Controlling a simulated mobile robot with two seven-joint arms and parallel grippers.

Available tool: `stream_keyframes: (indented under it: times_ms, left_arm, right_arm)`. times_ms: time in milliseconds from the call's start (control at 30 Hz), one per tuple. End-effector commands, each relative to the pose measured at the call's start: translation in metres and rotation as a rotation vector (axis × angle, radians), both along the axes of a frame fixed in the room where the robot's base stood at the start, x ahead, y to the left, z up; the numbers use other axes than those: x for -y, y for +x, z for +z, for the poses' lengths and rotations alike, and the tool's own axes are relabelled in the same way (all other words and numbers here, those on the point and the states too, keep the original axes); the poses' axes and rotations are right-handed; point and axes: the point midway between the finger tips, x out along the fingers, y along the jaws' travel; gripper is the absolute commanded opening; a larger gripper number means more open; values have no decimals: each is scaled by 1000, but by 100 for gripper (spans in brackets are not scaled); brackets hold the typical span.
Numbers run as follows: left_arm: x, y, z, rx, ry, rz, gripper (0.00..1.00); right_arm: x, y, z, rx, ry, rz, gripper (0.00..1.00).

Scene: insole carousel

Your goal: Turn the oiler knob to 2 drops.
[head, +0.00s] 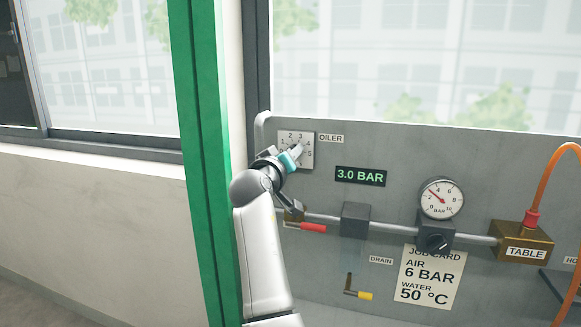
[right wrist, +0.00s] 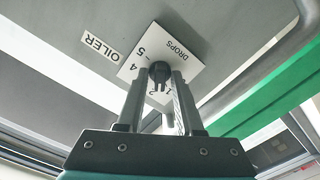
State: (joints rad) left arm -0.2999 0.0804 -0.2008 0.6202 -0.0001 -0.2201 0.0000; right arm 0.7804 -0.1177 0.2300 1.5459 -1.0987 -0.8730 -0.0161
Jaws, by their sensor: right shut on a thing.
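The oiler dial is a pale square plate (head: 307,136) with numbers around it, at the upper left of the grey panel, beside an OILER label (head: 331,139). In the right wrist view the plate (right wrist: 180,48) shows the word DROPS and some numbers. The dark oiler knob (right wrist: 159,71) stands at its middle. My right gripper (head: 293,157) reaches the dial from the lower left. In the right wrist view its two fingers (right wrist: 159,78) are on either side of the knob, shut on it. Which number the knob points to is hard to tell. My left gripper is out of view.
A pipe with a red-handled valve (head: 312,228) runs just below the dial. A 3.0 BAR display (head: 360,176), a pressure gauge (head: 441,199) and a job card (head: 428,278) are to the right. A green post (head: 205,160) stands left of the panel.

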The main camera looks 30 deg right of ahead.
Motion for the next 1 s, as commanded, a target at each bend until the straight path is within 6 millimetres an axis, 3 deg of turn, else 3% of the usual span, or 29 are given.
stream_keyframes:
  times_ms: [300,967,1000]
  left_arm:
    - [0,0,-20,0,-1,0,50]
    - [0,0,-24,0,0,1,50]
    - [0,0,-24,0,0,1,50]
  right_arm:
    - [1,0,0,133,110,0,0]
    - [1,0,2,179,147,-1,0]
    - [1,0,2,179,147,-1,36]
